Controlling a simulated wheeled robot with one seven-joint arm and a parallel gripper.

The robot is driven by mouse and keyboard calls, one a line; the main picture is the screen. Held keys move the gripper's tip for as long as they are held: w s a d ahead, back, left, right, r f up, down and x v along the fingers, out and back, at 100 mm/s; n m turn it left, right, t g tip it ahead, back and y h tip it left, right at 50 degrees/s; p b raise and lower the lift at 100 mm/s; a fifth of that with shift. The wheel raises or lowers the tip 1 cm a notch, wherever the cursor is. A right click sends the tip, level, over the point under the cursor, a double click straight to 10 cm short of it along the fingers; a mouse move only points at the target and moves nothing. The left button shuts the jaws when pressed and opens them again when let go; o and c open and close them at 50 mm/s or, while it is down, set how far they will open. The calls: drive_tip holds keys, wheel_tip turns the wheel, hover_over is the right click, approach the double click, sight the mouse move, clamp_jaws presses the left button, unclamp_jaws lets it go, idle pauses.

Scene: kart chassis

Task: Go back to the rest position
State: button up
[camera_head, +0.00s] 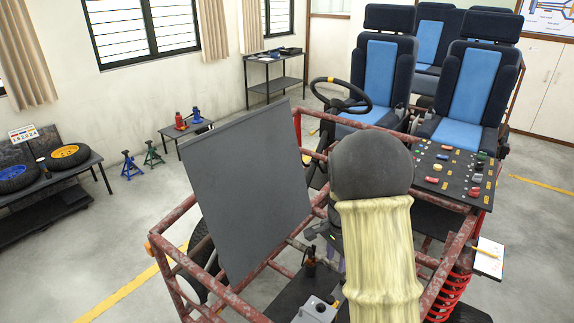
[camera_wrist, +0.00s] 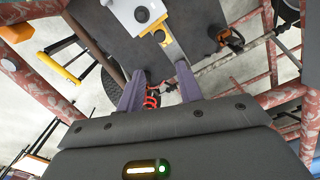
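My gripper (camera_wrist: 158,82) shows in the wrist view with two purple fingers spread apart and nothing held between them. It is over the red kart frame, near a dark plate (camera_wrist: 195,40). A red coiled part (camera_wrist: 152,98) shows behind the gap between the fingers; I cannot tell how far below it lies. In the camera_head view my arm, with a pale yellow sleeve and a dark rounded joint, reaches over the kart and hides most of the gripper.
The rusty red kart frame (camera_head: 185,262) surrounds the gripper. A large grey panel (camera_head: 245,190) stands left of my arm. The steering wheel (camera_head: 341,95), seats (camera_head: 380,75) and button panel (camera_head: 450,172) are beyond. A white box (camera_wrist: 140,14) sits on the dark plate.

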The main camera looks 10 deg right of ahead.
drive_tip(key=s+a+r+n+t, duration=0.1)
drive_tip(key=s+a+r+n, duration=0.1)
drive_tip(key=s+n, duration=0.4)
drive_tip(key=s+a+r+n+t, duration=0.1)
drive_tip(key=s+a+r+n, duration=0.2)
drive_tip(key=s+n, duration=0.4)
drive_tip(key=s+a, duration=0.1)
drive_tip(key=s, duration=0.2)
drive_tip(key=shift+s+a+r+t, duration=0.15)
drive_tip(key=shift+a+r+t, duration=0.15)
drive_tip(key=shift+a, duration=0.1)
drive_tip(key=shift+f, duration=0.1)
